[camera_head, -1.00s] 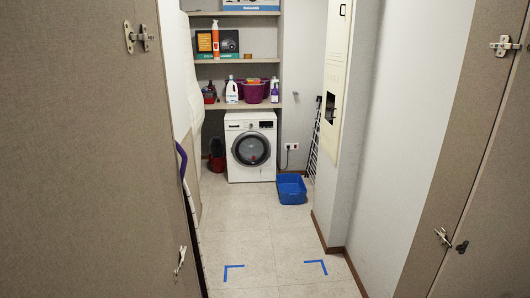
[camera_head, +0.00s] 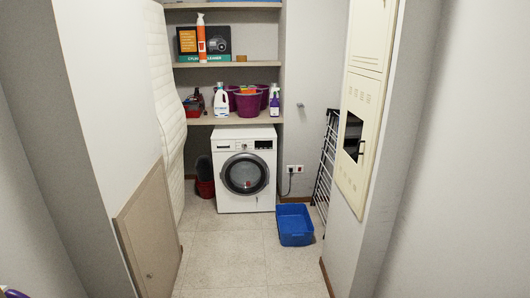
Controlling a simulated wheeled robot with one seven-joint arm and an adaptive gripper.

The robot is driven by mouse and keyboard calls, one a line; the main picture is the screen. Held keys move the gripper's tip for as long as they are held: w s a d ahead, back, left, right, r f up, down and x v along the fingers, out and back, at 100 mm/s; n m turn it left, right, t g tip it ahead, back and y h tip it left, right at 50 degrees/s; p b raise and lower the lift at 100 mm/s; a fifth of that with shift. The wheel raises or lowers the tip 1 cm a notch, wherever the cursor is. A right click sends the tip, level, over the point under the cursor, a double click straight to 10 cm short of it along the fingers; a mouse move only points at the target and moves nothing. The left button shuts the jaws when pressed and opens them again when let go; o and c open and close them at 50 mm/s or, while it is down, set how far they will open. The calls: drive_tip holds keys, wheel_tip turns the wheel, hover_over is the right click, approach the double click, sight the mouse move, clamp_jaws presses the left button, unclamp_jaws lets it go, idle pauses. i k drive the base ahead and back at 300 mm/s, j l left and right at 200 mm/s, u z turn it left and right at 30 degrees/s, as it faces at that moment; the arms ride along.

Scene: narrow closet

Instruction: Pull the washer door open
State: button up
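The white washer (camera_head: 228,145) stands at the far end of the closet, under the lowest shelf. Its round door (camera_head: 245,174), with a dark window and a grey ring, faces me and looks closed. A small reddish spot shows in the window; I cannot tell what it is. My gripper is not in view, and nothing touches the washer.
A blue bin (camera_head: 295,225) sits on the floor just right of the washer's front. A folded drying rack (camera_head: 326,165) leans at the right wall. A white padded panel (camera_head: 166,100) stands along the left. The tiled floor (camera_head: 222,250) between is clear.

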sight(257, 161)
drive_tip(key=i+u, duration=0.2)
drive_tip(key=i, duration=0.5)
drive_tip(key=i+u, duration=0.2)
drive_tip(key=i, duration=0.5)
drive_tip(key=i+l+u, duration=0.2)
drive_tip(key=i, duration=1.2)
drive_tip(key=i+z, duration=0.15)
drive_tip(key=i, duration=0.55)
drive_tip(key=i+j, duration=0.2)
drive_tip(key=i, duration=0.5)
drive_tip(key=i+l, duration=0.15)
drive_tip(key=i, duration=0.35)
drive_tip(key=i+l+u, duration=0.15)
drive_tip(key=i, duration=0.4)
